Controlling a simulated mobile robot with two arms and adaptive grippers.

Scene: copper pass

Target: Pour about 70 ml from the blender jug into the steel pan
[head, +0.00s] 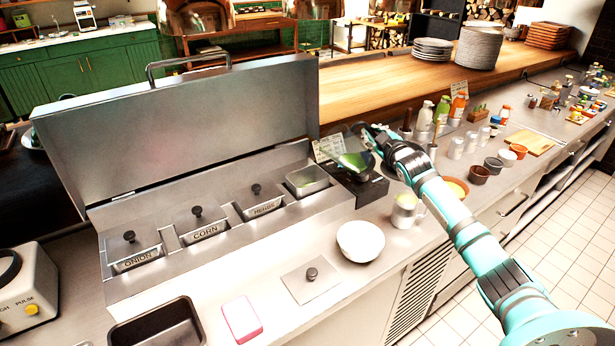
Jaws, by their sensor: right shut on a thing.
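The blender jug (356,160) is clear with green contents and looks tilted, up beside the right end of the topping rail. My right gripper (371,139) is shut on it; the fingers and handle are partly hidden by my own wrist. An uncovered steel pan (307,181) sits in the rail just left of the jug, with some green showing inside. I cannot tell whether liquid is flowing between them. My left gripper is not in view.
Lidded pans marked onion, corn and herbs fill the rail (215,262) under a raised steel cover (190,125).

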